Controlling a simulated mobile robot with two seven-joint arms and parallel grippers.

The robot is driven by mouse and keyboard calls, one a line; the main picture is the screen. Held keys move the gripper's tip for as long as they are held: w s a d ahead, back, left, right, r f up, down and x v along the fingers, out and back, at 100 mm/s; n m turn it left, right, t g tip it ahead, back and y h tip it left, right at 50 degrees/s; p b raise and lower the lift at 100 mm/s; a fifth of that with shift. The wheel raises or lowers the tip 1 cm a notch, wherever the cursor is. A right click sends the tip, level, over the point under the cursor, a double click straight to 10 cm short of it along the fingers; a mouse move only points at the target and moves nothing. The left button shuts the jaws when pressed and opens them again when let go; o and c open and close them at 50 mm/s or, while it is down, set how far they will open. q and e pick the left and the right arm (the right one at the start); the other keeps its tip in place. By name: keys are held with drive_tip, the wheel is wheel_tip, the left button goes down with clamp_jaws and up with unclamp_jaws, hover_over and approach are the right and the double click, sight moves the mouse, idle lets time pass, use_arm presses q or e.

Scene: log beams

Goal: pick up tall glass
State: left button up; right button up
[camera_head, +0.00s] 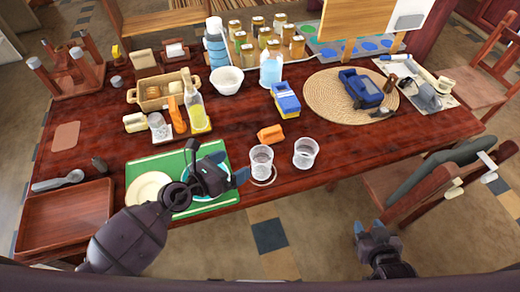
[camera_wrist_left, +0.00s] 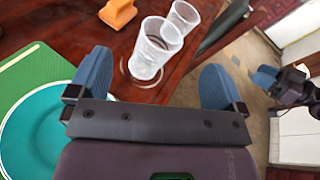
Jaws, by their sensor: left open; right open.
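Two clear glasses stand upright near the front edge of the table. The left glass (camera_head: 261,163) stands in a pale ring, and the right glass (camera_head: 305,153) is just beside it. In the left wrist view the nearer glass (camera_wrist_left: 152,52) stands between and beyond my fingers, with the other glass (camera_wrist_left: 184,14) behind it. I cannot tell for sure which is the tall one. My left gripper (camera_head: 230,167) is open and empty, left of the left glass and over the green placemat (camera_head: 150,168). My right gripper (camera_head: 369,228) is open and empty, off the table's front edge.
An orange block (camera_head: 270,134) lies behind the glasses, and a blue-and-yellow box (camera_head: 286,100) stands further back. A round woven mat (camera_head: 322,105) holds a blue toy vehicle (camera_head: 361,87). A wooden tray (camera_head: 65,218) is at left. The table right of the glasses is clear.

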sight(269, 152)
use_arm(q)
drive_tip(key=w+d+f+m, duration=0.1)
drive_tip(key=w+d, duration=0.1)
drive_tip(key=w+d+f+m, duration=0.1)
drive_tip(key=d, duration=0.2)
drive_tip(key=w+d+f+m+g+b, duration=0.1)
drive_tip(key=w+d, duration=0.1)
drive_tip(key=shift+w+d+f, duration=0.3)
drive_tip(key=shift+d+f, duration=0.1)
drive_tip(key=shift+w+d+f, duration=0.1)
drive_tip(key=shift+w+d, duration=0.15)
use_arm(e)
drive_tip(key=shift+w+f, duration=0.25)
drive_tip(key=shift+w, duration=0.15)
use_arm(q)
drive_tip(key=c, duration=1.2)
drive_tip(key=shift+c, duration=0.2)
use_arm(e)
drive_tip(key=shift+s+f, duration=0.3)
drive_tip(key=shift+s, duration=0.25)
